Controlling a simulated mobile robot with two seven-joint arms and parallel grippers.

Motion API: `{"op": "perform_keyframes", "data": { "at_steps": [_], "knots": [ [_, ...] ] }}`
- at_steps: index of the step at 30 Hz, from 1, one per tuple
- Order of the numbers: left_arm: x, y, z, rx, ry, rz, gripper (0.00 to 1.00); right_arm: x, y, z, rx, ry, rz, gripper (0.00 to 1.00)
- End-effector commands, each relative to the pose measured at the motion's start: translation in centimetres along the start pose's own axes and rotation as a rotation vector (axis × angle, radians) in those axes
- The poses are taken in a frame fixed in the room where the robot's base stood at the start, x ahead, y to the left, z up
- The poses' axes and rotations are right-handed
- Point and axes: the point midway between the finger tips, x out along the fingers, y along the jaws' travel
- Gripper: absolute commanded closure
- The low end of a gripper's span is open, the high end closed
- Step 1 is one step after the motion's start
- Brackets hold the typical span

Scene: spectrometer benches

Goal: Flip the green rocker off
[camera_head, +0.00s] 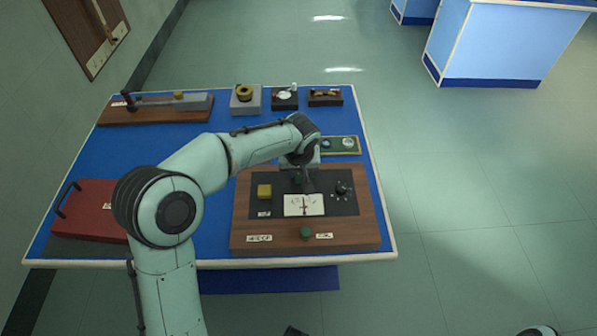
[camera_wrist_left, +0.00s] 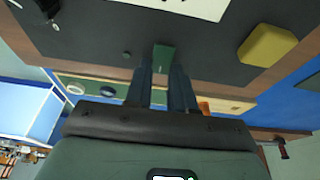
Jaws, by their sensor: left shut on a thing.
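The instrument box (camera_head: 355,234) has a wooden case and a dark top panel and sits at the front right of the blue table. The green rocker (camera_wrist_left: 163,57) stands up from the dark panel (camera_wrist_left: 105,35) in the left wrist view. My left gripper (camera_wrist_left: 163,88) reaches down to it from the far side of the box, its fingers closed on the rocker. In the head view my left gripper (camera_head: 303,181) is over the back middle of the panel and mostly covers the rocker. I cannot read the rocker's tilt.
On the box are a yellow block (camera_head: 264,191), a white dial (camera_head: 304,205), a black knob (camera_head: 342,188) and a green front knob (camera_head: 305,232). A red lidded case (camera_head: 88,208) lies left. Several small instruments line the table's back. A green board (camera_head: 340,146) lies behind the box.

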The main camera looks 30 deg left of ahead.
Motion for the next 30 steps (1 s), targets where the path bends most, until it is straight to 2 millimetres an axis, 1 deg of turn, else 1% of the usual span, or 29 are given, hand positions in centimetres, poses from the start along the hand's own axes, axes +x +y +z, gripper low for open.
{"op": "perform_keyframes", "data": {
  "at_steps": [4, 5, 6, 7, 15, 19, 23, 30],
  "knots": [
    [0.0, 0.0, 0.0, 0.001, -0.002, -0.001, 1.0, -0.1, 0.0, 0.0, 0.0, 0.0, 0.0, 0.43],
    [0.0, 0.0, 0.0, 0.001, -0.002, -0.001, 0.67, -0.1, 0.0, 0.0, 0.0, 0.0, 0.0, 0.43],
    [0.0, 0.0, 0.0, 0.001, -0.002, -0.001, 0.54, -0.1, 0.0, 0.0, 0.0, 0.0, 0.0, 0.43],
    [0.0, 0.0, 0.0, 0.001, -0.002, -0.001, 0.51, -0.1, 0.0, 0.0, 0.0, 0.0, 0.0, 0.43],
    [0.0, 0.0, 0.0, 0.0, -0.001, 0.0, 0.51, -0.1, 0.0, 0.0, 0.0, 0.0, 0.0, 0.43],
    [-0.9, 0.0, -0.1, 0.0, 0.001, 0.0, 0.51, -0.1, 0.0, 0.0, 0.0, -0.001, 0.0, 0.43],
    [-3.2, 0.0, -0.1, -0.001, 0.003, 0.002, 0.51, -0.3, -0.1, 0.1, 0.0, -0.003, 0.001, 0.43],
    [-8.7, 0.1, -0.1, 0.0, 0.002, 0.003, 0.51, -0.7, -0.2, 0.2, 0.0, -0.007, 0.001, 0.43]
  ]
}}
